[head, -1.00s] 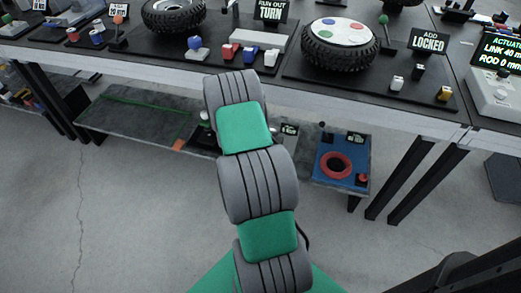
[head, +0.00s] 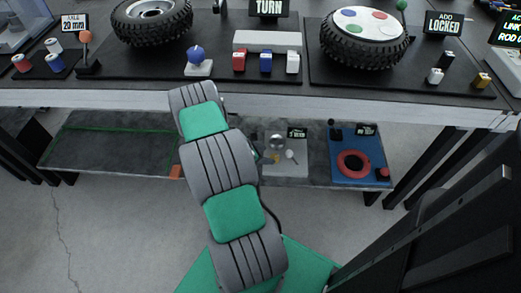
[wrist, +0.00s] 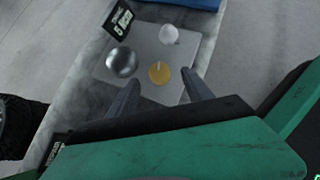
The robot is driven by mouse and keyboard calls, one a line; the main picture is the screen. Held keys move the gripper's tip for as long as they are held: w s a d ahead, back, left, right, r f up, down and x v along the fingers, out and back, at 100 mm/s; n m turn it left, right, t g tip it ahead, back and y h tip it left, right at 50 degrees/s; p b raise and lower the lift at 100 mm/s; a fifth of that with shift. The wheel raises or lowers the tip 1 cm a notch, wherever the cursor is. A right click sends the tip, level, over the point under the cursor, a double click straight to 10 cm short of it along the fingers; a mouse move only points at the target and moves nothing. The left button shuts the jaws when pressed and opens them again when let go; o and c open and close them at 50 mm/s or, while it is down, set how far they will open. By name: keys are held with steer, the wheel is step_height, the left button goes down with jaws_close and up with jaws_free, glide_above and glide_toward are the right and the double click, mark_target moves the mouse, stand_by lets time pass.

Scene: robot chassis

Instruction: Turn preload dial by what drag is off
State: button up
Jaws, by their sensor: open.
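A yellow round dial (wrist: 159,73) with a pale pointer mark sits on a grey plate (wrist: 185,92) on the low shelf. Beside it on the plate are a shiny metal ball (wrist: 122,62) and a small white round piece (wrist: 168,34). A black sign (wrist: 118,18) stands at the plate's edge; its text is too small to read. My gripper (wrist: 160,77) is open and empty, its two fingers on either side of the dial in the picture. I cannot tell how far above the dial they are. In the head view my arm hides the gripper, and the plate (head: 299,168) shows just right of it.
A blue plate (head: 340,177) with a red ring (head: 353,164) and a red button (head: 383,174) lies right of the grey plate. The bench (head: 300,98) overhangs the shelf, carrying tyres and coloured blocks. The shelf's left part (head: 110,150) is mostly bare.

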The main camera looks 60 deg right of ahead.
mark_target(275, 157)
steer(key=shift+w+d+f, duration=0.1)
steer(key=shift+w+f, duration=0.05)
steer(key=shift+f, duration=0.05)
steer(key=b+x, duration=0.2)
steer(key=x, duration=0.5)
steer(key=shift+d, duration=0.15)
jaws_close()
